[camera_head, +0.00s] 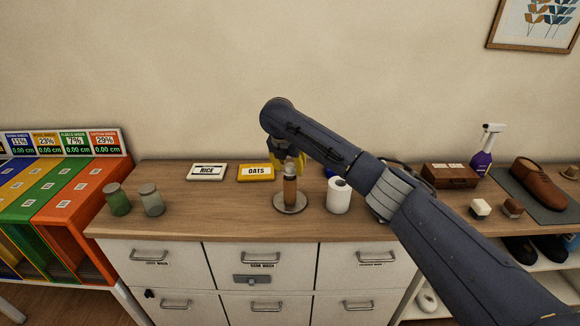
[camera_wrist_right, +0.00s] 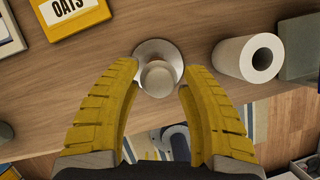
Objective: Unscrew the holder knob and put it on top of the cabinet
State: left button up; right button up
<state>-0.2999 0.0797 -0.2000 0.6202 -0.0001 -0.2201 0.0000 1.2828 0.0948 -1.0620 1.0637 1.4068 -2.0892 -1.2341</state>
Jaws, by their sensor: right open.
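The holder (camera_head: 290,188) stands upright on the cabinet top, with a brown post on a round metal base (camera_head: 290,207). Its pale round knob (camera_wrist_right: 157,78) is at the top of the post, seen from above in the right wrist view. My right gripper (camera_head: 285,155) is just above the holder, pointing down; its yellow fingers (camera_wrist_right: 160,72) are open, one on each side of the knob, with gaps visible. In the head view the arm partly hides the knob. The wooden cabinet top (camera_head: 240,210) has clear space left of the holder. My left gripper is not in view.
A white paper roll (camera_head: 339,195) stands close to the right of the holder. The OATS sign (camera_head: 256,173) and RICE sign (camera_head: 207,172) lie behind to the left. Two jars (camera_head: 151,200) stand further left. A brown box (camera_head: 450,175) and spray bottle (camera_head: 485,150) are at the right.

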jog(key=m+h, duration=0.1)
jog(key=m, duration=0.1)
jog(key=m+g, duration=0.1)
jog(key=m, duration=0.2)
jog(key=shift+a+m+h, duration=0.1)
jog(key=shift+m+h, duration=0.2)
jog(key=shift+h, duration=0.1)
jog(key=m+g, duration=0.1)
jog(key=m, duration=0.3)
jog(key=shift+m+g+h, duration=0.3)
jog(key=shift+g+h, duration=0.1)
jog(key=c, duration=0.8)
jog(key=shift+f, duration=0.15)
jog(key=shift+c, duration=0.3)
